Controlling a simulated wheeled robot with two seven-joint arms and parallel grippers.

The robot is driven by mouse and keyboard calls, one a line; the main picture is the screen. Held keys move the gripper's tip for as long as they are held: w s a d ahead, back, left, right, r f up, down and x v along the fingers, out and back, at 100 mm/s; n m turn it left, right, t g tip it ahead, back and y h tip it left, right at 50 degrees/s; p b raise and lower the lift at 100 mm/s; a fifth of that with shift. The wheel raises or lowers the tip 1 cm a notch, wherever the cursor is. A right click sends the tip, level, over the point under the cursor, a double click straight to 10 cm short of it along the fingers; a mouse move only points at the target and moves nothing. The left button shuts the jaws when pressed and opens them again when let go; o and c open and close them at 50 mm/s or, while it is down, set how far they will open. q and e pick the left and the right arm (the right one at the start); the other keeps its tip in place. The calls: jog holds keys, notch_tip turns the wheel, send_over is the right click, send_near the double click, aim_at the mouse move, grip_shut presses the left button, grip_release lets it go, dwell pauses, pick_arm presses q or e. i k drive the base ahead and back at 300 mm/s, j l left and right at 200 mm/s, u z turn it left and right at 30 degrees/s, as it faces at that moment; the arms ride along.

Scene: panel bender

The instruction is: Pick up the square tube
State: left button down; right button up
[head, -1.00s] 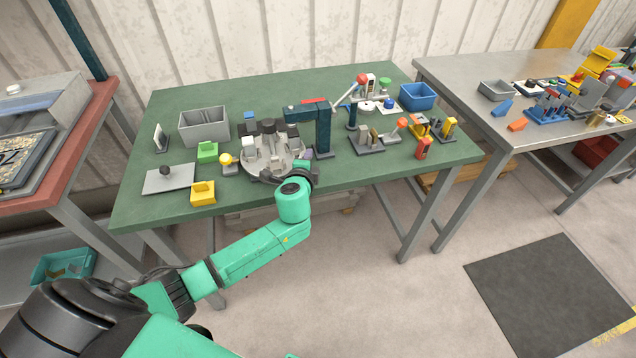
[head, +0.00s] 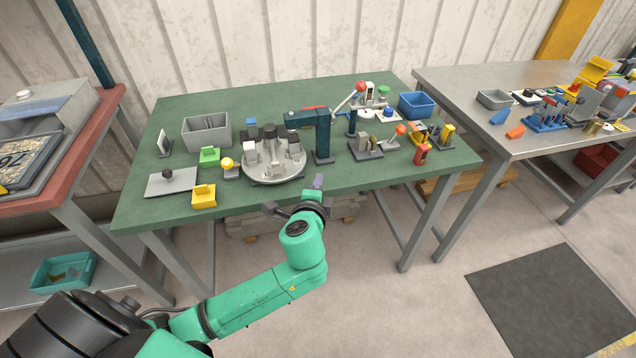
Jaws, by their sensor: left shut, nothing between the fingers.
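I cannot make out for certain which thing is the square tube; the small parts on the green table (head: 260,98) are too small to tell apart. My left gripper (head: 318,181) reaches up from below, at the table's front edge, in front of the round grey fixture (head: 273,178) and the dark teal press (head: 322,140). Its small fingertips look closed together and nothing shows in them. It is apart from the fixture. My right gripper is out of view.
A grey bin (head: 206,131), a grey plate with a black knob (head: 172,182) and yellow and green blocks stand at left. A blue bin (head: 416,105) and several clamps and small fixtures stand at right. A metal table (head: 450,85) adjoins at right.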

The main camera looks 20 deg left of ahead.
aim_at(252, 155)
jog(key=u, duration=1.25)
